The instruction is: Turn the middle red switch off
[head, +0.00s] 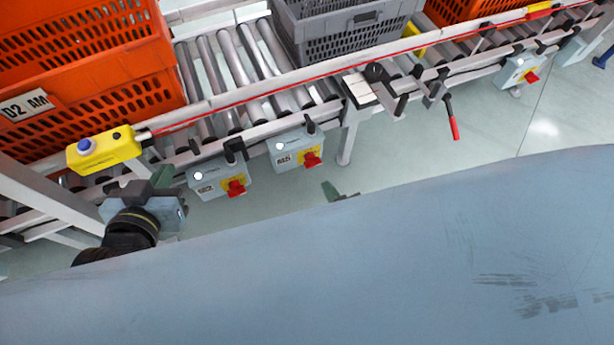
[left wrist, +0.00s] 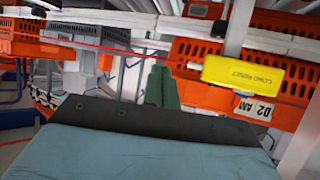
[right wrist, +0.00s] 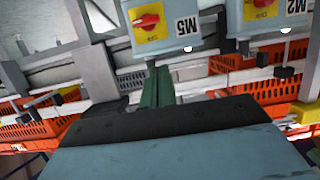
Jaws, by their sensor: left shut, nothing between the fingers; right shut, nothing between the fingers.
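Several grey boxes with red switches on yellow plates hang below the conveyor. In the head view, the M5 box's red switch (head: 311,159) lies between the M2 box's red switch (head: 236,188) and one far right (head: 531,77). The M5 switch (right wrist: 146,20) shows at the top of the right wrist view, its red handle roughly sideways. My right gripper (right wrist: 157,87) is shut, empty and apart from the M5 box; in the head view only its green tip (head: 331,191) shows. My left gripper (head: 162,178) is shut and empty, left of the M2 box.
A yellow box with a blue button (head: 103,152) sits on the rail above my left gripper. Orange totes (head: 80,75) and a grey tote (head: 345,28) stand on the rollers. A red-tipped lever (head: 452,122) hangs to the right. Open floor lies below the rail.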

